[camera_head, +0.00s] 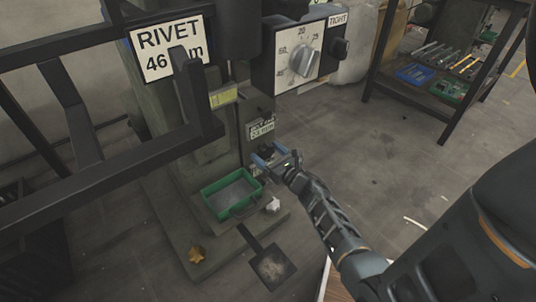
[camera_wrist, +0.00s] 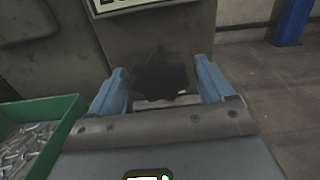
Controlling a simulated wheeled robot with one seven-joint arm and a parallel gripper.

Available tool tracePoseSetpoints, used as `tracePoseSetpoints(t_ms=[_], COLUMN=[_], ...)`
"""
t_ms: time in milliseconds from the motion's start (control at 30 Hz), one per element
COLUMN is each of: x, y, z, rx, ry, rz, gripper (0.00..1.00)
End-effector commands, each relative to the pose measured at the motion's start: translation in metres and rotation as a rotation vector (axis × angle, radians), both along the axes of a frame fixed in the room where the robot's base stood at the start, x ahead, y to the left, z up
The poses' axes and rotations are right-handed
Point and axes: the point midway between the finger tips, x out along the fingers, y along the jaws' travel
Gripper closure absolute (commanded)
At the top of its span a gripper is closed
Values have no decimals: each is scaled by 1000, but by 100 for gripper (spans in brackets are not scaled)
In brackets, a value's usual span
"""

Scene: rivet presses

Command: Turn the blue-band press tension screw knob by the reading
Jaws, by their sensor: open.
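The press (camera_head: 165,115) is a grey-green column with a sign (camera_head: 166,48) reading "RIVET 46 m", part of it covered. A dark lobed knob (camera_wrist: 160,74) sits low on the press front, below a small label plate (camera_head: 262,129) too small to read surely. It shows faintly in the head view (camera_head: 266,151). My gripper (camera_wrist: 160,88) is open, its blue fingers on either side of the knob with gaps; it also shows in the head view (camera_head: 274,157). Whether the fingertips reach fully around the knob is unclear. I cannot make out a blue band clearly.
A dial box (camera_head: 298,53) with a grey pointer knob and a "TIGHT" label (camera_head: 338,19) is above. A green bin (camera_head: 232,193) of rivets stands just left of my gripper. A pedal (camera_head: 272,268) lies on the floor. A workbench (camera_head: 440,75) with tools is at right.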

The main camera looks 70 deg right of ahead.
Motion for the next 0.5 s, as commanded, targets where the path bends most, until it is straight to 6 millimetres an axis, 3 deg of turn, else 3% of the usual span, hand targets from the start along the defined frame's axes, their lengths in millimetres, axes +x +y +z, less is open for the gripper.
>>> tracePoseSetpoints(t_ms=[67, 500], x=[0, 0], y=[0, 0], z=[0, 0], rx=[0, 1], ry=[0, -1], rz=[0, 0], gripper=[19, 61])
